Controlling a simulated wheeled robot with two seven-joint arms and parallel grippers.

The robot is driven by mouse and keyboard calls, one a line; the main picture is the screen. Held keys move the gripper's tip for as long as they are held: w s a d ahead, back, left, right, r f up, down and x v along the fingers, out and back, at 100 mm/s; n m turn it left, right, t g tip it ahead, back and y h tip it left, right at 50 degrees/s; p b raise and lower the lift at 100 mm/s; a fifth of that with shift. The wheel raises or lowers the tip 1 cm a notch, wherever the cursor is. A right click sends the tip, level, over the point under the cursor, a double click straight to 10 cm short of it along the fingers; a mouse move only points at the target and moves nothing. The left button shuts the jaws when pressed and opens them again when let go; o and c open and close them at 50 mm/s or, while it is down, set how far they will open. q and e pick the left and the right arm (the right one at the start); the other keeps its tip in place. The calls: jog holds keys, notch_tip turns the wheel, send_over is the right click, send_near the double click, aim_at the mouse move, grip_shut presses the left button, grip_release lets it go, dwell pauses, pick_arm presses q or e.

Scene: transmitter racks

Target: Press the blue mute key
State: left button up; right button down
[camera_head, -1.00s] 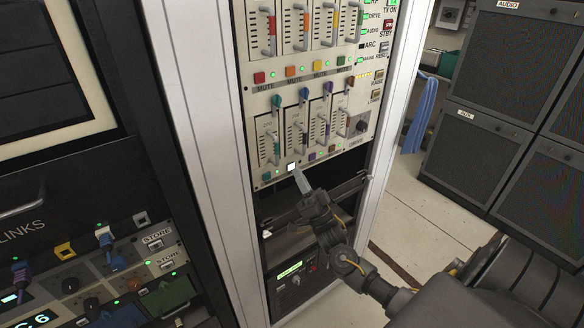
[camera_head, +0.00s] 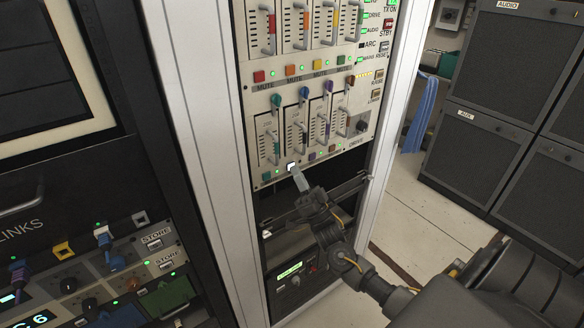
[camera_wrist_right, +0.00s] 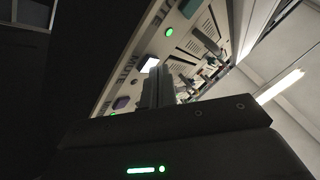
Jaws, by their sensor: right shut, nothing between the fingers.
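The rack's fader panel (camera_head: 262,158) has a lower row of small mute keys under several faders with coloured knobs. The key (camera_head: 291,167) under the blue fader knob (camera_head: 304,93) glows white, so its own colour is hard to tell. My right gripper (camera_head: 297,176) is shut and empty, its tip at the lower right edge of that key. In the right wrist view the shut fingers (camera_wrist_right: 157,88) end close to the lit key (camera_wrist_right: 150,64). I cannot tell whether they touch. My left gripper is not in view.
A teal key (camera_head: 267,175) lies left of the lit key and a purple key (camera_head: 312,156) right of it. An upper row includes a red mute key (camera_head: 259,77). A black shelf gap lies below the panel. A white rack post (camera_head: 185,130) stands at left.

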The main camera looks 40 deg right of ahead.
jog(key=shift+w, duration=0.1)
dwell(0.3)
jog(key=shift+s, duration=0.6)
jog(key=shift+s, duration=0.1)
jog(key=s+p, duration=0.2)
jog(key=s, duration=0.3)
jog(key=shift+s, duration=0.4)
jog(key=shift+h, duration=0.3)
